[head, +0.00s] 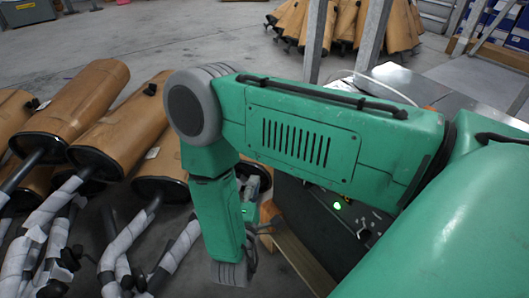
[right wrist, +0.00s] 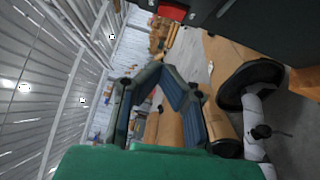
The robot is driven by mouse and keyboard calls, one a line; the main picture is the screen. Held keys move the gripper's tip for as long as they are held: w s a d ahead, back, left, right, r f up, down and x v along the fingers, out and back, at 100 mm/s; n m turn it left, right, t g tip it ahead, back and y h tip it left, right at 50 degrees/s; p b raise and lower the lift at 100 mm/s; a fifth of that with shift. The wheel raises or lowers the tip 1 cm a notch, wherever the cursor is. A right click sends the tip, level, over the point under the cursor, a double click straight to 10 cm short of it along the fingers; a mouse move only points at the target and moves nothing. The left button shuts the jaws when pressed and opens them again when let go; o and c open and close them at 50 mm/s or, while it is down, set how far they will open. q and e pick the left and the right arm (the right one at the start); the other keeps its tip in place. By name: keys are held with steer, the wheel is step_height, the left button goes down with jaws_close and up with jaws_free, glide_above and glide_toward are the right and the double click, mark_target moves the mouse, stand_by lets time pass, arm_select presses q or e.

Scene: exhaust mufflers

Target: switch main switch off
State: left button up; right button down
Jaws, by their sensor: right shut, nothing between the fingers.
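The dark cabinet (head: 318,232) stands behind my right arm in the head view, with a lit green lamp (head: 337,206) on its face. In the right wrist view a dark panel (right wrist: 250,22) fills the top right, and a red part (right wrist: 172,11) shows at the top edge. I cannot tell for sure whether this red part is the main switch. My right gripper (right wrist: 161,72) is shut and empty, its fingertips together, below and apart from the red part in that picture. In the head view my right arm mostly hides the gripper. My left gripper is not in view.
Several brown mufflers (head: 92,88) with wrapped pipes lie at the left, close to my right arm. More mufflers (head: 345,22) stand at the back. A wooden beam (head: 298,255) lies by the cabinet's foot. Bare floor (head: 200,38) shows at the upper left.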

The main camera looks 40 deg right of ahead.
steer(key=s+d+b+x, duration=0.1)
steer(key=b+x, duration=0.3)
steer(key=x, duration=0.8)
steer(key=shift+s+d, duration=0.5)
steer(key=shift+s, duration=0.05)
steer(key=shift+r, duration=0.1)
